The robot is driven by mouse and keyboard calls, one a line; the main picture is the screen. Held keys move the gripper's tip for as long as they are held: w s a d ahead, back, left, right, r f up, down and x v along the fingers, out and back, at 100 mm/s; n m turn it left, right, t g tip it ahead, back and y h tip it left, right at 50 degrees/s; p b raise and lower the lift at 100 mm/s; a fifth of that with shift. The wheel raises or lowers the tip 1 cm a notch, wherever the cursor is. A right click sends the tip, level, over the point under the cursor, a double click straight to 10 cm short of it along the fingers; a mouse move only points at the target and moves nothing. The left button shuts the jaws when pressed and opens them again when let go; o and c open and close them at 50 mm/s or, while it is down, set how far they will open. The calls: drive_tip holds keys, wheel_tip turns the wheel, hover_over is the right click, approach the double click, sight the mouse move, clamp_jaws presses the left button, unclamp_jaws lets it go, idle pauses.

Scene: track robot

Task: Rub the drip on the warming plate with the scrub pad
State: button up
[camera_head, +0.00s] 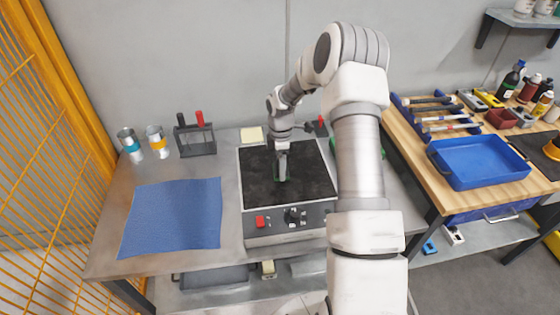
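The warming plate (315,185) has a dark flat top and a grey front panel with a red button and black knobs. It stands on the metal table. My gripper (281,176) points down over the middle of the dark top. Its fingers look close together on a small green piece, the scrub pad (281,181), at or very near the surface. Most of the pad is hidden by the fingers. I cannot make out the drip; it may be too small or under the gripper.
A blue cloth (172,218) lies left of the plate. A yellow pad (251,134) lies behind the plate. A wooden bench with a blue tray (478,163) is at the right. A yellow mesh fence borders the left.

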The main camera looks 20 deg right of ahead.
sight(285, 189)
drive_tip(key=shift+s+a, duration=0.25)
drive_tip(key=shift+s, duration=0.9)
drive_tip(key=shift+s+a, duration=0.2)
drive_tip(key=shift+s, duration=0.95)
drive_tip(key=shift+s+a+f, duration=0.1)
drive_tip(key=shift+s, duration=0.45)
drive_tip(key=shift+s+a+f, duration=0.1)
drive_tip(key=shift+s, duration=0.4)
drive_tip(key=shift+r, duration=0.1)
drive_tip(key=shift+w+r+p, duration=0.15)
drive_tip(key=shift+r+p, duration=2.15)
drive_tip(key=shift+r, duration=0.7)
drive_tip(key=shift+r, duration=0.1)
wheel_tip(285, 189, up, 3)
drive_tip(key=shift+f+p, duration=0.1)
drive_tip(key=shift+p, duration=1.05)
